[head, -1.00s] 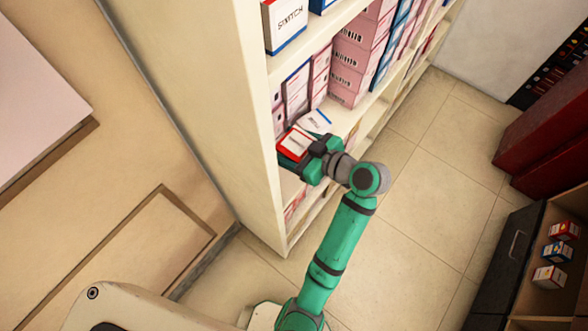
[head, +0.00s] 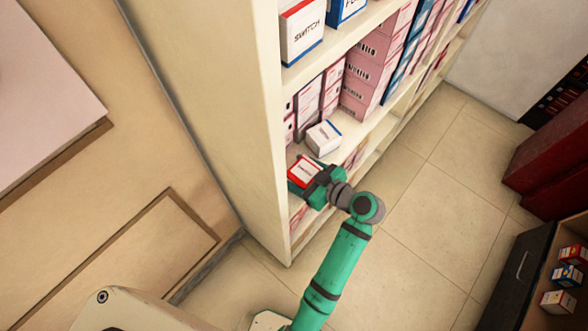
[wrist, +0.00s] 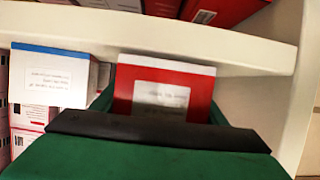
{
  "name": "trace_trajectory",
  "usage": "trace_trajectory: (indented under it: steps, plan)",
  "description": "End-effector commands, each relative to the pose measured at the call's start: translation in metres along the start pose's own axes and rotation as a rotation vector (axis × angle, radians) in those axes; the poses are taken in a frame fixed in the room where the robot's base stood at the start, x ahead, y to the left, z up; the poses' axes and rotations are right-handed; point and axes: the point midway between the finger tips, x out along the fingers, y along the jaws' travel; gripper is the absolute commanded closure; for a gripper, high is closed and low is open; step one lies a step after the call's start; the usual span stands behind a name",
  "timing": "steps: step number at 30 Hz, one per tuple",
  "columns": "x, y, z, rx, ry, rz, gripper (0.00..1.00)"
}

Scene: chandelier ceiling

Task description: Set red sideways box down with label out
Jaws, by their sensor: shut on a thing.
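The red box with a white label panel (head: 303,172) is held in my gripper (head: 320,183) at the near left end of a shelf. In the wrist view the red box (wrist: 165,88) shows a red face with a white label, and my dark gripper (wrist: 160,130) covers its near part. My gripper is shut on it. A white box with a blue edge (head: 323,137) sits just beyond it on the shelf, and it also shows left of the red box in the wrist view (wrist: 50,80). Whether the red box touches the shelf board cannot be told.
The white shelf unit's side panel (head: 245,110) stands close to the left of the red box. Pink boxes (head: 366,75) fill the shelf farther back. A white SWITCH box (head: 302,32) stands on the shelf above.

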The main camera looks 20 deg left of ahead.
Motion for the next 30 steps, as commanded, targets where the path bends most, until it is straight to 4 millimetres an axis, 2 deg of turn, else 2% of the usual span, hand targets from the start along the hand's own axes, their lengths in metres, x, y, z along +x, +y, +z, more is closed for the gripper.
trace_trajectory:
  steps: [6,7,9,20,23,30]
  plan:
    - [0.002,0.0,0.003,0.001,0.0,0.0,0.58]
    - [0.001,0.0,0.003,0.001,0.0,0.0,0.27]
    - [0.001,0.0,0.003,0.0,0.0,0.0,0.15]
    - [0.0,0.0,0.004,0.001,0.0,0.001,0.15]
    - [-0.011,0.001,0.003,0.0,0.001,0.002,0.15]
    - [-0.055,0.009,-0.002,0.0,0.0,0.004,0.15]
